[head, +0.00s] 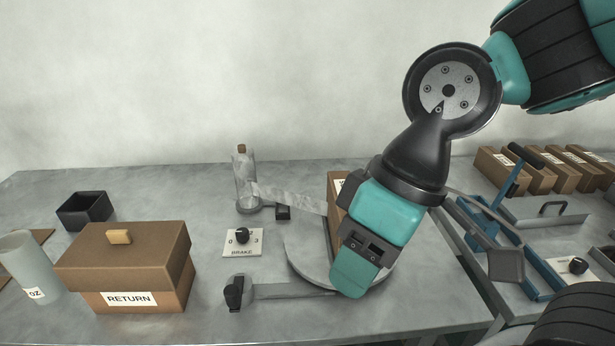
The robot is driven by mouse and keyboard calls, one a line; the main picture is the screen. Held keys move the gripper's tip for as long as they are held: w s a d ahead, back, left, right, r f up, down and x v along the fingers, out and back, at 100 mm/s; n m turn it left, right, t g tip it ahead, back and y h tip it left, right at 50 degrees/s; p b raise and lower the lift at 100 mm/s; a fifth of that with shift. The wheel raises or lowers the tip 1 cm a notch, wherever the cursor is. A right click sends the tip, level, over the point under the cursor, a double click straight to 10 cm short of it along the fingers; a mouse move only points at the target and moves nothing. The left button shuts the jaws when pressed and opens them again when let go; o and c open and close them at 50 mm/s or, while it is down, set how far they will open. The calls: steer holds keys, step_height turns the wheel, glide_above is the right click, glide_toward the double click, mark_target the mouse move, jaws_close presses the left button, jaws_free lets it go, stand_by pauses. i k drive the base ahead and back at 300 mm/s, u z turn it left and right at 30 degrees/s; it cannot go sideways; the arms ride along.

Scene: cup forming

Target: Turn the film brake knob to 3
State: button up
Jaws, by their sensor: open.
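The film brake knob (243,236) is a small black knob on a white plate (243,251) marked 0, 3 and BRAKE. The 0 is to its left and the 3 to its right. The knob's exact setting is too small to read. My gripper (352,288) points down to the right of the knob, well apart from it and touching nothing that I can make out. Its teal body hides the gap between the fingers. A clear film roll (243,185) stands behind the plate, and a pale film strip (290,198) runs from it to the right.
A round grey plate (300,262) lies under my gripper. A black clamp-like part (237,292) with a grey bar stands in front of the knob. A brown RETURN box (135,258) is at left. A blue frame (490,250) and another knob (575,266) are at right.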

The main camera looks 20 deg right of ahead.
mark_target(242, 233)
steer(key=k, duration=0.5)
steer(key=u, duration=0.65)
steer(key=i, duration=1.15)
steer(key=z, duration=0.6)
